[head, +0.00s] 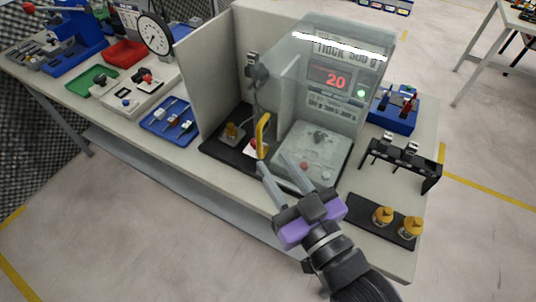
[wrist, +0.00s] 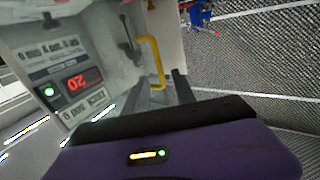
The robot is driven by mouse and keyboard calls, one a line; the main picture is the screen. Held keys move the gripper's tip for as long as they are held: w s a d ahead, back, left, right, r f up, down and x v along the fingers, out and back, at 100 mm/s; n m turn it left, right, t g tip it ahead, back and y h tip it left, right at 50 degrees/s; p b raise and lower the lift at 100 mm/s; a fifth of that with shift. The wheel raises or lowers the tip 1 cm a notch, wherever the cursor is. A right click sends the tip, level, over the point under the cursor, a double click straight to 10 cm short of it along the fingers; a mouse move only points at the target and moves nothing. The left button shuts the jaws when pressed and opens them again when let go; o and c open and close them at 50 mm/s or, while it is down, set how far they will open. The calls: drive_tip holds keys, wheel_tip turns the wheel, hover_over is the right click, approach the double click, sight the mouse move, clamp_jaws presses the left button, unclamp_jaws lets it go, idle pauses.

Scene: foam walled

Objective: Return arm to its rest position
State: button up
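My gripper (head: 272,161) is in front of the open side of a grey walled test station on the bench. Its two fingers are spread apart, with nothing seen held between them. A yellow handle (head: 263,136) of the station stands just beyond the fingertips; I cannot tell whether they touch it. The handle also shows in the wrist view (wrist: 153,62), near the fingers. The station's panel (head: 336,80) has a red display reading 20 and a lit green light. My arm reaches in from the lower right.
A clear guard and grey side walls (head: 215,75) surround the station. Blue, green and red trays and a dial gauge (head: 155,36) stand left. Open floor lies in front.

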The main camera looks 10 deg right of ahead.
drive_tip(key=shift+v, duration=0.9)
drive_tip(key=shift+r, duration=0.1)
drive_tip(key=s+d+f+m+g+h, duration=0.1)
drive_tip(key=s+d+f, duration=0.3)
drive_tip(key=s, duration=0.8)
drive_tip(key=s+d+f+m+g+h, duration=0.1)
drive_tip(key=s+d+f+h, duration=0.3)
drive_tip(key=s+d, duration=0.4)
drive_tip(key=s+f+m, duration=0.1)
drive_tip(key=s, duration=0.3)
drive_tip(key=shift+s+d+m+h, duration=0.3)
